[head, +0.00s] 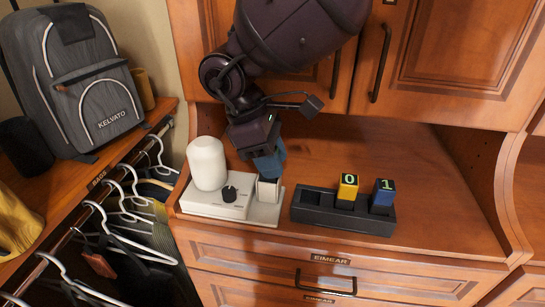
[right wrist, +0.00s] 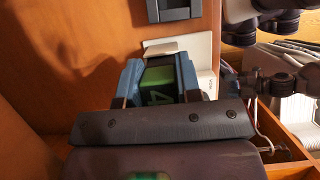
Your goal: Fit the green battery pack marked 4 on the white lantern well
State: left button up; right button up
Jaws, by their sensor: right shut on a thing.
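The white lantern stands on the shelf, with a rounded lamp (head: 207,163), a flat base (head: 215,207) with a dark knob, and a raised square white well (head: 269,190) at its right end. My right gripper (head: 268,168) is directly over or at the well, its blue fingers pointing down. In the right wrist view the fingers are shut on the green battery pack (right wrist: 158,88) marked 4, with part of the white base (right wrist: 203,52) beyond it. In the head view the pack is hidden by the fingers and well. Whether it touches the well cannot be told. My left gripper is not in view.
A dark rack (head: 321,203) right of the lantern holds a yellow pack (head: 347,190) marked 0 and a blue pack (head: 383,194) marked 1; its left part is empty. Cabinet doors (head: 445,50) rise behind. Hangers and a grey backpack (head: 75,80) are at left.

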jog(key=shift+f, duration=0.7)
jog(key=shift+s+d+f+b, duration=0.1)
jog(key=shift+s+f+b, duration=0.1)
jog(key=shift+f+b, duration=0.2)
jog(key=o, duration=1)
jog(key=shift+f, duration=0.15)
jog(key=v, duration=1.2)
jog(key=shift+w+d, duration=0.2)
